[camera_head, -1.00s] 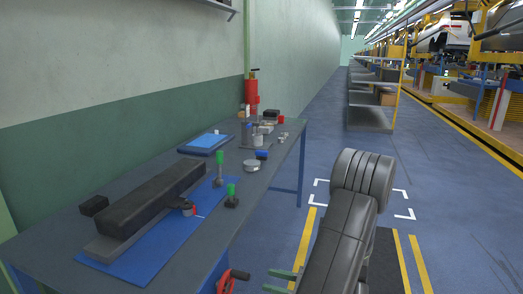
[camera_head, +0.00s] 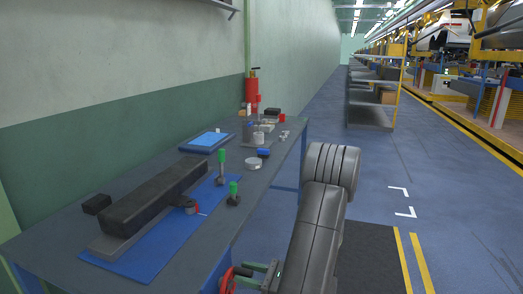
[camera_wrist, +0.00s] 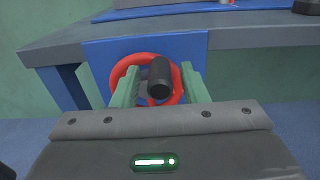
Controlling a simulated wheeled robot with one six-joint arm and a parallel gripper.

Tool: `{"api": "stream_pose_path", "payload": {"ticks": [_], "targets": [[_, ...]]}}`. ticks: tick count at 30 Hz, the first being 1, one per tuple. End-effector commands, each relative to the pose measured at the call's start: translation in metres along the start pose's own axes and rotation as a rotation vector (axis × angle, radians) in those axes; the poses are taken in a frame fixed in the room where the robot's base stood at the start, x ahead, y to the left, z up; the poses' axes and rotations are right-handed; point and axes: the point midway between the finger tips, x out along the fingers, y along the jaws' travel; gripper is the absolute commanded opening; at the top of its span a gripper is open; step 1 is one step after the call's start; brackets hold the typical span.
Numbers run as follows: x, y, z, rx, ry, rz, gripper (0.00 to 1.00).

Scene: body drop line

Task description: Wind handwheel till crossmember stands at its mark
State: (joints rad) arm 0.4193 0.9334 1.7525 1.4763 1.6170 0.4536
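The red handwheel (camera_head: 227,281) is mounted on the front of the workbench, low in the head view. In the wrist view its red rim (camera_wrist: 118,73) shows against a blue plate, with a black handle knob (camera_wrist: 159,77) pointing toward me. My gripper (camera_head: 247,273) has green fingers and is at the wheel. In the wrist view the fingers stand open either side of the knob, with a gap visible on each side. A long black bar (camera_head: 153,197), possibly the crossmember, lies on a grey base on the bench. I cannot make out its mark.
A fire extinguisher (camera_head: 252,93) stands beyond. Blue floor to the right is open.

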Motion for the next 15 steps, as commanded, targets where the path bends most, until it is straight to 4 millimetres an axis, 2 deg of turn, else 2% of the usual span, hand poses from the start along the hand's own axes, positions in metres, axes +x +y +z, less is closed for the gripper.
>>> {"api": "stream_pose_path", "payload": {"ticks": [1, 6, 11, 15], "targets": [[-0.0001, 0.0000, 0.0000, 0.000, 0.000, 0.000, 0.32], [-0.0002, -0.0001, 0.0000, 0.000, 0.000, 0.000, 0.00], [-0.0002, 0.0006, 0.0002, 0.000, 0.000, 0.000, 0.00], [-0.0003, 0.0084, 0.0024, 0.001, 0.000, 0.000, 0.00]]}}
